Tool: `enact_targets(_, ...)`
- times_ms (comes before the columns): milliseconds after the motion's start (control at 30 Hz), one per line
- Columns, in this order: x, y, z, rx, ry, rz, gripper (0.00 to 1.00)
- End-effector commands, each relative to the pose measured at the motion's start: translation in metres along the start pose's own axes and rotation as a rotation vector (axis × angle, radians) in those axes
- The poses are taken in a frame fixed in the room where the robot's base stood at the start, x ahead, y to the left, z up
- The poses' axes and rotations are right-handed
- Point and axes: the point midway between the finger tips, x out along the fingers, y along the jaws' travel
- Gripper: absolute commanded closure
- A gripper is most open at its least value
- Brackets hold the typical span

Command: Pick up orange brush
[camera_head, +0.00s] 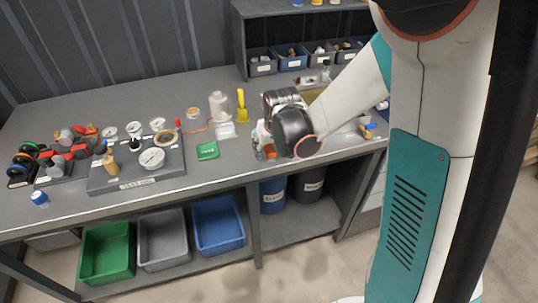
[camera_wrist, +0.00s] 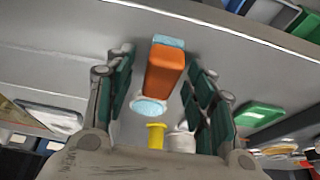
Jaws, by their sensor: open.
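An orange block-like thing with pale blue at its far end, which looks like the orange brush (camera_wrist: 165,68), stands out between my fingers in the wrist view. In the head view only a small orange part (camera_head: 270,152) shows near the table's front edge, mostly hidden by my gripper (camera_head: 264,136). In the wrist view my gripper (camera_wrist: 163,82) is open, with a dark green-padded finger on either side of the orange thing. Gaps show on both sides, so the fingers look apart from it. A pale blue round part (camera_wrist: 150,107) lies just below it in that view.
A green box (camera_head: 207,150) lies left of my gripper. A yellow tool (camera_head: 242,106) and a white bottle (camera_head: 218,106) stand behind. A gauge board (camera_head: 112,183) is further left. A small blue and orange thing (camera_head: 368,128) lies to the right. Bins (camera_head: 219,226) sit below the bench.

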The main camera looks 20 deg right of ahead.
Motion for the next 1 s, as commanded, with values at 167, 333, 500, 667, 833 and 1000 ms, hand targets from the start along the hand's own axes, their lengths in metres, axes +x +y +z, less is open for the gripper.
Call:
enact_targets(167,0.000,0.000,0.000,0.000,0.000,0.000,0.50)
enact_targets(333,0.000,0.000,0.000,0.000,0.000,0.000,0.84)
enact_targets(500,0.000,0.000,0.000,0.000,0.000,0.000,1.00)
enact_targets(667,-0.001,0.000,0.000,0.000,0.000,0.000,1.00)
enact_targets(833,-0.005,0.000,-0.002,0.000,0.000,0.000,1.00)
enact_targets(1000,-0.022,0.000,-0.009,0.000,0.000,0.000,1.00)
